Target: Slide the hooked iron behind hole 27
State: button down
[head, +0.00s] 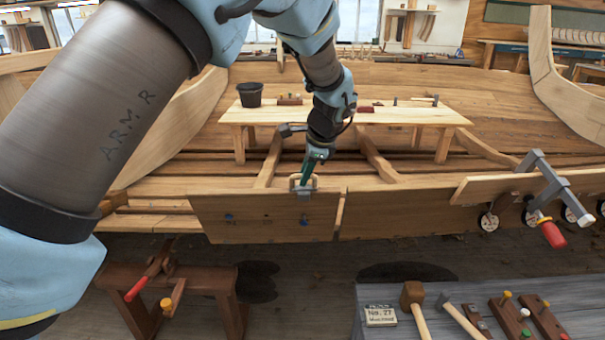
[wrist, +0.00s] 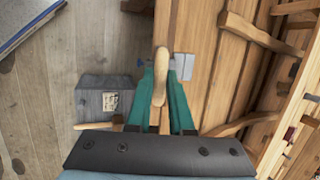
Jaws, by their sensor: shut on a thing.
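My gripper (head: 305,180) has green fingers closed on the pale wooden handle of the hooked iron (wrist: 160,70). Its grey metal (wrist: 183,66) shows beside the fingers in the wrist view. In the head view the iron (head: 303,191) is at the top edge of the front plank (head: 262,205), and its grey part laps onto the plank's near face. What lies behind the plank is hidden. Two small blue-marked spots show on that face: a left one (head: 229,218) and a right one (head: 304,222), the latter just below the iron. No hole number is readable on the plank.
A clamp with a red handle (head: 553,234) grips the planking at right. A grey bench (head: 365,290) holds a "No. 27" card (head: 380,316), a mallet (head: 412,295) and other tools. A wooden table (head: 350,115) with a black bucket (head: 249,94) stands behind the plank.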

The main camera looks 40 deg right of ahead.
jog(key=shift+s+d+r, duration=0.1)
dwell(0.4)
jog(key=c, duration=1.1)
grip_release()
jog(key=o, duration=0.4)
jog(key=shift+r+p, duration=2.75)
jog(key=shift+r, duration=1.25)
